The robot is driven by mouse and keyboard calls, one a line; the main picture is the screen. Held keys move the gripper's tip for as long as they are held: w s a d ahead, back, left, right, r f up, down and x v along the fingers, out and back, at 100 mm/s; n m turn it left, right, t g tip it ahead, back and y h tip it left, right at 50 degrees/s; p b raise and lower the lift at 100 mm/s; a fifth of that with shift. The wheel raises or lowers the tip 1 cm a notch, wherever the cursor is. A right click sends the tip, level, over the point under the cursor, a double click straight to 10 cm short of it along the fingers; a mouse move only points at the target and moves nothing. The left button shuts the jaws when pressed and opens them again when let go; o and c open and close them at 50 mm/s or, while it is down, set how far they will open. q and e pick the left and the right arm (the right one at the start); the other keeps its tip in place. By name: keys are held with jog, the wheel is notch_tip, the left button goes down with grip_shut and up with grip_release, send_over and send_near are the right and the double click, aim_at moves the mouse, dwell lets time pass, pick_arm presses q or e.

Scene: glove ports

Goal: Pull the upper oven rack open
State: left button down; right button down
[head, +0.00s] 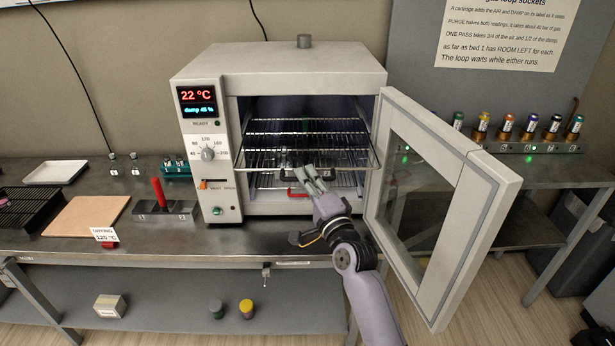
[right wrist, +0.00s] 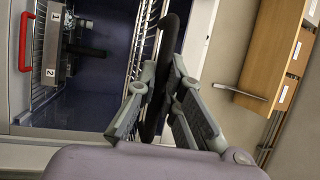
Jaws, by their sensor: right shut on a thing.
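The oven (head: 205,95) stands on the bench with its glazed door (head: 450,215) swung wide open to the right. The upper wire rack (head: 260,160) is inside, its front edge at or slightly outside the opening. It also shows in the right wrist view (right wrist: 135,45). My right gripper (head: 308,174) reaches in from below right to the front of this rack. In the right wrist view, its fingers (right wrist: 162,88) are shut on a dark curved handle (right wrist: 168,40) beside the rack's wires. The fingers partly hide the handle. My left gripper is out of view.
The open door stands close to the right of my arm. Several cartridges (head: 505,127) stand behind the door.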

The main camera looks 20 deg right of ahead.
jog(key=c, duration=1.7)
grip_release()
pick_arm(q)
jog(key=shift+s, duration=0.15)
pick_arm(e)
jog(key=v, duration=1.2)
jog(key=shift+f, duration=0.1)
